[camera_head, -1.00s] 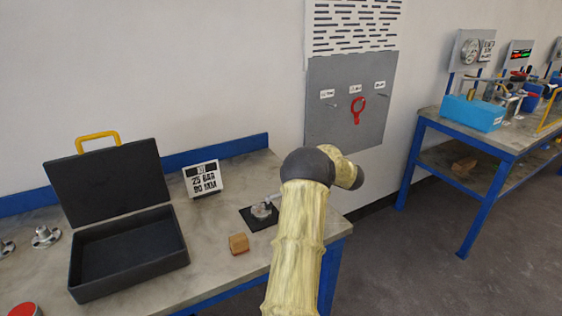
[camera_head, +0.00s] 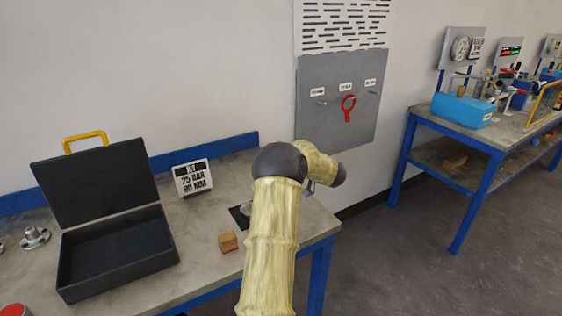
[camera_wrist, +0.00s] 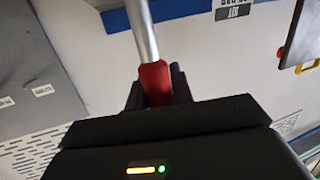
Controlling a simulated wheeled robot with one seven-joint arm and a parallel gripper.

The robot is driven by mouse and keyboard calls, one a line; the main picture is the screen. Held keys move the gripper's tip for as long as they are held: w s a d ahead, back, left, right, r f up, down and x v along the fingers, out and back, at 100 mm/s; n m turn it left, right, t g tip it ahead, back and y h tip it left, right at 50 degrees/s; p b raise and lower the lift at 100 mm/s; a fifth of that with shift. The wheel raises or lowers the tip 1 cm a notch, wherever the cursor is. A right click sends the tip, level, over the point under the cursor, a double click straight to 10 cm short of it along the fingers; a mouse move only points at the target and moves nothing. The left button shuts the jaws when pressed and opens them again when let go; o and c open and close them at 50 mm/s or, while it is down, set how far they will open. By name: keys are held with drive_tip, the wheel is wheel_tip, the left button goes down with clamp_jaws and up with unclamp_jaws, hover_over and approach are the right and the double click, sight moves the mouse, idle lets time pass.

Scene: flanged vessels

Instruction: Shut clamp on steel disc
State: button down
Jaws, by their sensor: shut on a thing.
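My gripper (camera_wrist: 158,88) is shut on the red grip of a metal bar (camera_wrist: 142,28) in the wrist view. The bar runs up out of that picture, so what it joins is hidden. In the head view my arm covers most of the gripper. A small metal piece (camera_head: 246,208) lies on a black mat (camera_head: 236,217) near the bench's right end. My arm partly hides it, and I cannot make out the clamp or the disc's seating there.
An open black case (camera_head: 120,256), a wooden block (camera_head: 228,242), a flanged metal part (camera_head: 35,238) and a sign (camera_head: 192,178) are on the bench (camera_head: 195,218). A second bench (camera_head: 465,136) stands right.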

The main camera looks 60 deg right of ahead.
drive_tip(key=c, duration=1.2)
unclamp_jaws()
drive_tip(key=shift+s+f, duration=0.15)
drive_tip(key=b+v, duration=0.1)
drive_tip(key=v, duration=1.6)
drive_tip(key=shift+s+a, duration=0.1)
